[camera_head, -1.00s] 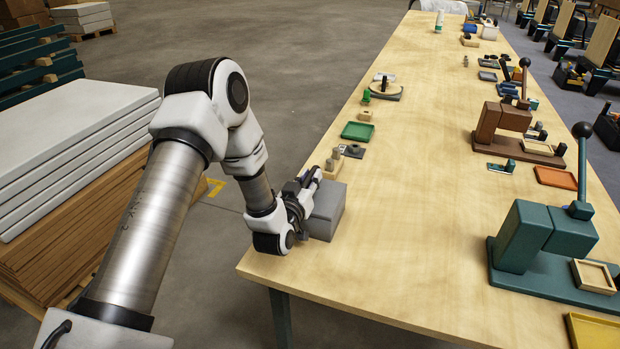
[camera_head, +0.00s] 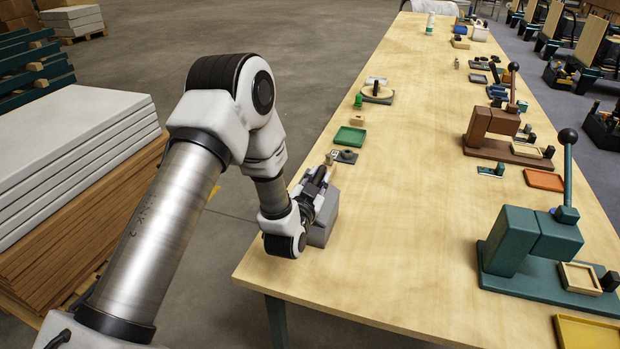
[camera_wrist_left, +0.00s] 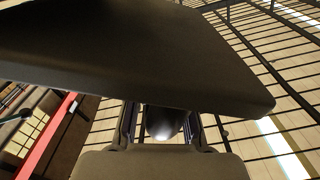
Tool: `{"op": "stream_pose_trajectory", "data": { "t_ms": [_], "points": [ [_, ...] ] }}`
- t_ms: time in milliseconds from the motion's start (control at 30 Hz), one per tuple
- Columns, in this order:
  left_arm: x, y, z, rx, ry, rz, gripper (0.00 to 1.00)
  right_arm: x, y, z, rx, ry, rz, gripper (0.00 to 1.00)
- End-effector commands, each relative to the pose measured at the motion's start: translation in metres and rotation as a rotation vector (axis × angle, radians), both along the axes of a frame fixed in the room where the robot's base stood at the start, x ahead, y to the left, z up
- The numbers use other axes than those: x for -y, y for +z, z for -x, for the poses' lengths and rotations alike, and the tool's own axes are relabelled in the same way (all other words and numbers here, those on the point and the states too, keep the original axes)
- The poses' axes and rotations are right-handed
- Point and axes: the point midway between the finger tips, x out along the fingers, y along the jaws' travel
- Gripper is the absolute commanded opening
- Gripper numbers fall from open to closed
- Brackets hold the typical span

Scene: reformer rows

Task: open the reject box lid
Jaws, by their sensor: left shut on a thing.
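The grey reject box (camera_head: 319,233) stands at the near left edge of the wooden table. My left gripper (camera_head: 322,178) is at the box's upper left side, its arm covering part of the box. In the left wrist view the gripper (camera_wrist_left: 163,128) is shut on a dark round-ended piece, which looks like the handle of the lid. A broad dark flat panel, which looks like the lid (camera_wrist_left: 130,55), fills the upper part of that view, tilted. How far the lid stands open is hard to tell. My right gripper is not in view.
A green tray (camera_head: 350,137) and small parts lie beyond the box on the table (camera_head: 405,240). A teal press (camera_head: 530,245) and a brown press (camera_head: 492,130) stand along the right side. The table's middle is clear. Stacked white boards (camera_head: 70,150) are at left.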

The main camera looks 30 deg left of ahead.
Motion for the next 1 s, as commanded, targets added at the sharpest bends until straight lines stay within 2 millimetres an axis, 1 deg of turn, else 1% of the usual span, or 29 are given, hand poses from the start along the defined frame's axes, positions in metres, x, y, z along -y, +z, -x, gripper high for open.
{"op": "stream_pose_trajectory", "data": {
  "t_ms": [33, 200, 467, 800, 1000],
  "points": [
    [0.005, 0.003, -0.001, -0.011, -0.004, -0.044, 0.00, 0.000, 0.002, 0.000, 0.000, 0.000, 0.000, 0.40],
    [0.020, 0.007, -0.004, -0.048, -0.003, -0.201, 0.00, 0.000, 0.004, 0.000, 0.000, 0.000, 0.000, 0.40],
    [0.042, 0.009, -0.010, -0.106, -0.004, -0.441, 0.00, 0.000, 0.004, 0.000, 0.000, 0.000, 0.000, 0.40],
    [0.070, 0.003, -0.016, -0.181, -0.003, -0.747, 0.00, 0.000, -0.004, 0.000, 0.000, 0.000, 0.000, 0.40],
    [0.078, -0.003, -0.019, -0.216, -0.002, -0.893, 0.00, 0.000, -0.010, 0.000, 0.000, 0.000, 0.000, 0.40]
  ]
}}
